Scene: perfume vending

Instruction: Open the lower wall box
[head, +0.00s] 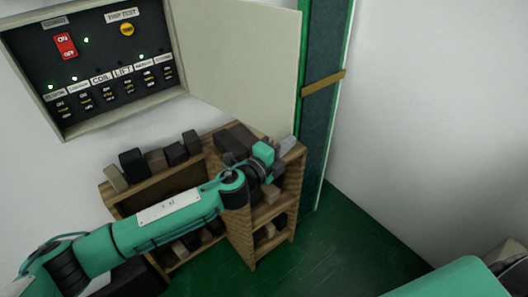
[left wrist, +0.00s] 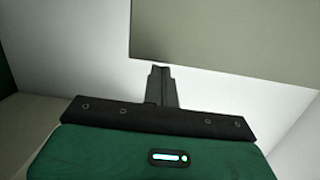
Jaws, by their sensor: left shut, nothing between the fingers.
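A wall box (head: 108,118) with a black panel of switches and green lights is at the upper left of the head view. Its pale door (head: 245,62) stands swung open to the right, its lower edge above the shelf. In the left wrist view the door panel (left wrist: 230,40) fills the upper right, beyond the fingers. My left gripper (head: 288,147) is shut and empty, below the door's lower right corner; its closed fingers also show in the left wrist view (left wrist: 161,75). I cannot tell whether they touch the door. My right gripper is not in view.
A wooden shelf (head: 240,228) with several dark and tan blocks stands under the box, below my left arm. A green-framed dark door (head: 322,130) with a tan bar is just right of the gripper. Green floor (head: 330,250) is open at lower right.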

